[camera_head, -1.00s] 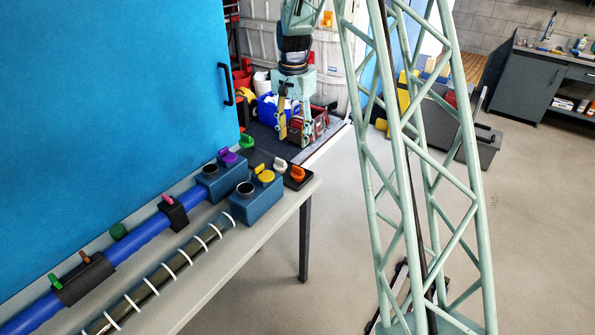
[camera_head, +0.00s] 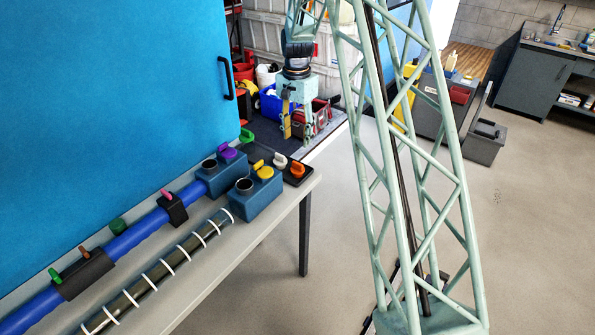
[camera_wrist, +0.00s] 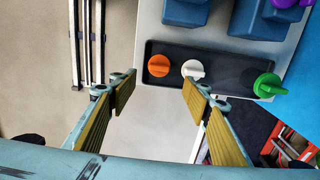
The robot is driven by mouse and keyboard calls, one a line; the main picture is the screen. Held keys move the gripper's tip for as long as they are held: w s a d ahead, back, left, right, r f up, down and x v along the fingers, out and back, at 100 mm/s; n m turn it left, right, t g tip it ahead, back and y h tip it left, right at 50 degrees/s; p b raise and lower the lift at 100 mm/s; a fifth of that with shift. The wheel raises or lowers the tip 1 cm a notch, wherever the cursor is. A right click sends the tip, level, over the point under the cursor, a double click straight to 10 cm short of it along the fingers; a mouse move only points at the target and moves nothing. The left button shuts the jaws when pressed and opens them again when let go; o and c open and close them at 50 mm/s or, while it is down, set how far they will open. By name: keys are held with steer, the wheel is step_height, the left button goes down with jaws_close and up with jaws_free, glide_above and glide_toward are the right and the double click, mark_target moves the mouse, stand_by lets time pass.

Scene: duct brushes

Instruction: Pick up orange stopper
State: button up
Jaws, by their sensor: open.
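The orange stopper (camera_head: 297,169) sits on a black tray (camera_head: 291,180) at the far right corner of the table. In the wrist view the orange stopper (camera_wrist: 158,66) is at the left end of the black tray (camera_wrist: 224,73), with a white stopper (camera_wrist: 193,68) beside it. My gripper (camera_head: 297,136) hangs beyond the table's far end, above and behind the tray in the head view. In the wrist view my gripper (camera_wrist: 158,90) is open and empty, its fingers apart. The orange stopper shows between the fingertips and is not touched.
A green stopper (camera_wrist: 268,86) stands at the tray's other end. Blue blocks (camera_head: 256,199) with purple (camera_head: 228,154) and yellow (camera_head: 264,172) stoppers stand close to the tray. The blue panel (camera_head: 110,120) borders the table's left side. Open floor lies right of the table.

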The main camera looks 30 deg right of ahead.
glide_above(298, 163)
steer(key=shift+w+a+f, duration=0.1)
steer(key=shift+w+f, duration=0.05)
steer(key=shift+f, duration=4)
steer(key=shift+f+b, duration=0.35)
steer(key=shift+f, duration=2.25)
steer(key=c, duration=0.9)
steer(key=shift+r, duration=0.1)
steer(key=shift+c, duration=0.2)
steer(key=shift+r, duration=1.75)
steer(key=s+a+r, duration=0.1)
steer(key=s+a, duration=0.6)
steer(key=s, duration=0.7)
steer(key=shift+a+r, duration=0.15)
steer(key=shift+a, duration=0.05)
